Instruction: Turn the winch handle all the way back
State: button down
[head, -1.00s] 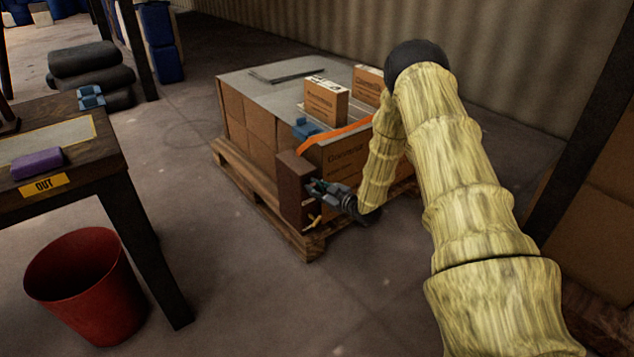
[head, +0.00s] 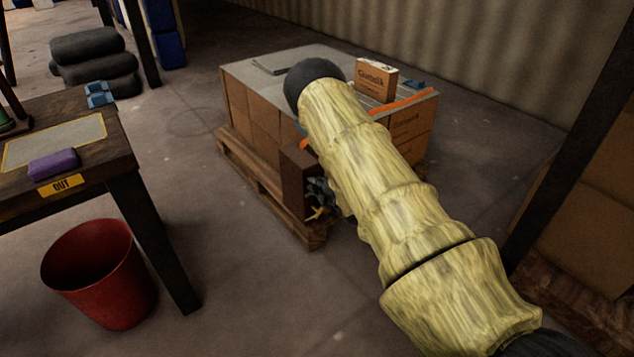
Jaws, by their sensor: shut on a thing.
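The winch is a brown box-like post (head: 297,182) at the near corner of the loaded pallet. My gripper (head: 318,190) is at the right face of this post, mostly hidden behind my pale yellow arm. It is shut on the winch handle, of which only a small yellowish part (head: 318,213) shows low beside the post. The handle's exact angle is hidden. An orange strap (head: 400,102) runs over the boxes near the post.
Cartons stand on a wooden pallet (head: 315,238), with a loose carton (head: 375,80) on top. A table (head: 120,160) with a purple block (head: 52,165) and a red bin (head: 98,272) are at left. Stacked cartons (head: 590,190) stand at right. The floor between is clear.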

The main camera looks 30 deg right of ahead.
jog(key=shift+s+a+f+n, duration=0.15)
jog(key=shift+f+n, duration=0.25)
jog(key=shift+n, duration=0.7)
jog(key=shift+h, duration=0.4)
jog(key=c, duration=1.4)
grip_release()
jog(key=shift+o, duration=0.2)
jog(key=v, duration=1.1)
jog(key=shift+s, duration=0.35)
